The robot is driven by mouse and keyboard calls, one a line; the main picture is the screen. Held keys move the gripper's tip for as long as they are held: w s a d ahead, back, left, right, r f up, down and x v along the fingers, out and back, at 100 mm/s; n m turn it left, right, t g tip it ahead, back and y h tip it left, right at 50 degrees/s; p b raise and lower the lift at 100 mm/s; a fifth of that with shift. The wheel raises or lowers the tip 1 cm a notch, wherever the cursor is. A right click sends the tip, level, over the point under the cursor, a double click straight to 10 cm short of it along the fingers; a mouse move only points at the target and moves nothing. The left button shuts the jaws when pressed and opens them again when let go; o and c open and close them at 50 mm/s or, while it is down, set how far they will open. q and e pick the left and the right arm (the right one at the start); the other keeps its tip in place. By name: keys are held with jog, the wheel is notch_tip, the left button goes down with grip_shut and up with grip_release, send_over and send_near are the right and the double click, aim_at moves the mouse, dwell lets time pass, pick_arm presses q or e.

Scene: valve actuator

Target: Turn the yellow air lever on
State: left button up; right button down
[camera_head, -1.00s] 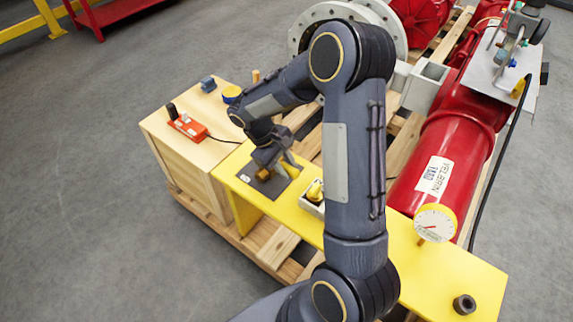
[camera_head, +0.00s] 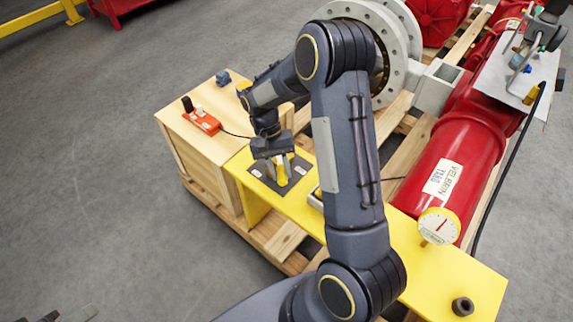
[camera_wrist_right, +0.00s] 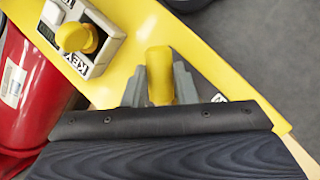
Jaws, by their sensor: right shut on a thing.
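The yellow air lever (camera_head: 282,178) stands up from a dark plate (camera_head: 297,167) on the yellow bench. My right gripper (camera_head: 283,172) is over the plate, with one finger on each side of the lever, shut on it. In the right wrist view the lever (camera_wrist_right: 160,72) sits between the two grey fingers (camera_wrist_right: 158,88); its base is hidden. A small grey part of my left gripper (camera_head: 72,315) shows at the bottom left edge, away from the bench; its jaws cannot be made out.
An orange box (camera_head: 203,121) sits on the wooden crate (camera_head: 205,150). A dial gauge (camera_head: 439,226) and a black fitting (camera_head: 463,306) are on the yellow bench (camera_head: 440,275). A keyed box with a yellow knob (camera_wrist_right: 77,38) is near my right gripper. The red cylinder (camera_head: 455,150) lies behind.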

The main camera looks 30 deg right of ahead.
jog(key=m, duration=0.1)
jog(key=w+a+m+y+p, duration=0.1)
jog(key=m, duration=0.1)
jog(key=w+m+y, duration=0.1)
jog(key=shift+a+r+m+p, duration=0.1)
jog(key=shift+a+m+p, duration=0.2)
jog(key=shift+a, duration=0.1)
jog(key=shift+w+a+m+t+y+p, duration=0.25)
jog(key=shift+w+m+t+y, duration=0.15)
jog(key=shift+m, duration=0.5)
jog(key=shift+w+a+m+t+y+p, duration=0.25)
jog(key=shift+w+m, duration=0.2)
jog(key=shift+m, duration=0.45)
jog(key=shift+w, duration=0.1)
jog(key=c, duration=1.2)
grip_release()
jog(key=shift+o, duration=0.2)
jog(key=v, duration=0.7)
jog(key=shift+d+r+p, duration=0.2)
jog(key=shift+r+p, duration=0.05)
jog(key=shift+p, duration=0.1)
